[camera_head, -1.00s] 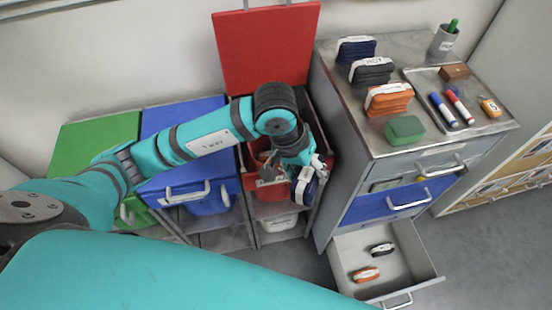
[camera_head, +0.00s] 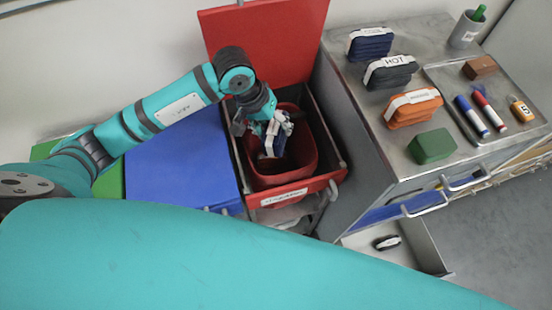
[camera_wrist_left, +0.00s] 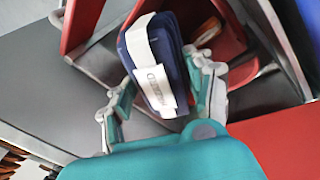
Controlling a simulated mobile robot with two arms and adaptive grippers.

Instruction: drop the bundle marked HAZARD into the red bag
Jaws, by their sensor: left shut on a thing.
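My left gripper (camera_head: 274,138) is shut on a navy bundle (camera_wrist_left: 170,62) with a white band and label. In the head view the bundle (camera_head: 272,160) is partly hidden by the gripper and hangs at the open mouth of the red bag (camera_head: 309,160). The red bag sits in the pulled-out bin with the raised red lid (camera_head: 270,40). My right gripper is not in view.
A closed blue lid (camera_head: 180,160) lies left of the red bin. A metal cabinet (camera_head: 400,150) stands right, bearing navy, black marked HOT, and orange bundles and a green block (camera_head: 432,146).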

